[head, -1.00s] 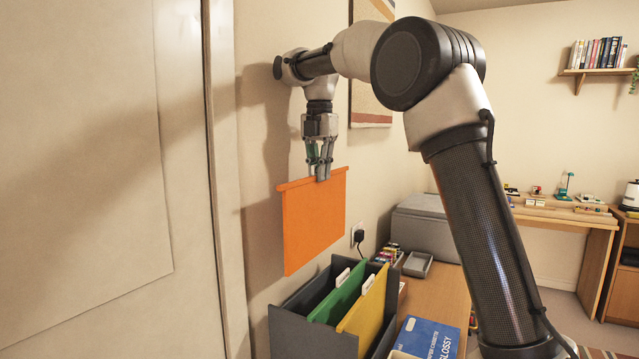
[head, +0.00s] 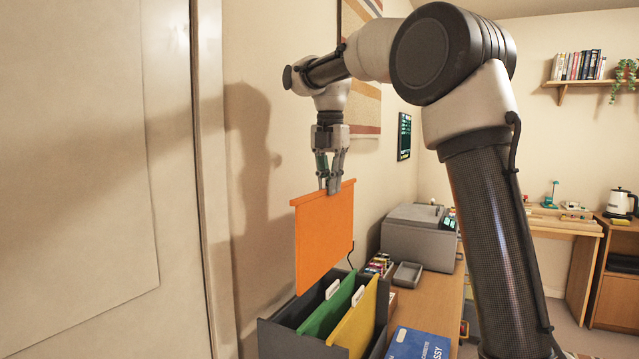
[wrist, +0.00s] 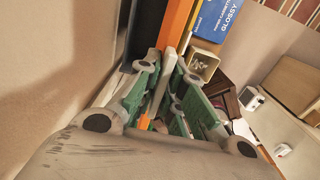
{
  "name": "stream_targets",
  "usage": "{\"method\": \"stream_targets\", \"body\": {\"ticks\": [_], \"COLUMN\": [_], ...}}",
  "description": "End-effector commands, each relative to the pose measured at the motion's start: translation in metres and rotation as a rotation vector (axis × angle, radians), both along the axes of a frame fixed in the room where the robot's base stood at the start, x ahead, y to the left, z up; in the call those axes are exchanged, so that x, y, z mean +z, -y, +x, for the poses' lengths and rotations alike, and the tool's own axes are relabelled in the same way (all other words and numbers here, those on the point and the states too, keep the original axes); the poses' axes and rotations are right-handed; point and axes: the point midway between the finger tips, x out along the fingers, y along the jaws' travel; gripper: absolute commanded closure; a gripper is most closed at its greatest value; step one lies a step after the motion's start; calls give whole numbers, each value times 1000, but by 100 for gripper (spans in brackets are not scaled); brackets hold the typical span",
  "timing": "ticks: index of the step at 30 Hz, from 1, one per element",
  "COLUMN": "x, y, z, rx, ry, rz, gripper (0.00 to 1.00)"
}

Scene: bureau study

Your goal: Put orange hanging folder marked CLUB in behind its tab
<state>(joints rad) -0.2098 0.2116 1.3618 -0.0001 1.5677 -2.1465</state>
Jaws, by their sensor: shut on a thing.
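The orange hanging folder (head: 325,240) hangs upright from my gripper (head: 335,190), which is shut on its top edge near the middle. In the wrist view the folder (wrist: 177,25) runs edge-on between the fingertips (wrist: 168,52). No CLUB marking can be read. The dark grey file box (head: 285,342) stands below, with a green folder (head: 322,315) and a yellow folder (head: 357,325) inside. A white tab (head: 333,289) stands by the green folder and another white tab (head: 357,296) by the yellow one. The orange folder's lower edge is near the box's rear-left rim; I cannot tell whether it is inside.
A blue GLOSSY box (head: 420,344) lies right of the file box. A small grey tray (head: 407,275) and a grey printer (head: 418,238) stand farther back on the wooden desk. The wall and door are close on the left.

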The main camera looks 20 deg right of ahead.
Motion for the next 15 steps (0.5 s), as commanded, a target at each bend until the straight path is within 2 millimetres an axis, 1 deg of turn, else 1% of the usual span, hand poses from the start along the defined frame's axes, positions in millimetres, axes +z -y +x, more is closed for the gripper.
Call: {"method": "stream_targets", "body": {"ticks": [15], "x": [1], "y": [37], "z": [-37], "rx": [-2], "ry": [1], "rz": [1], "gripper": [100]}}
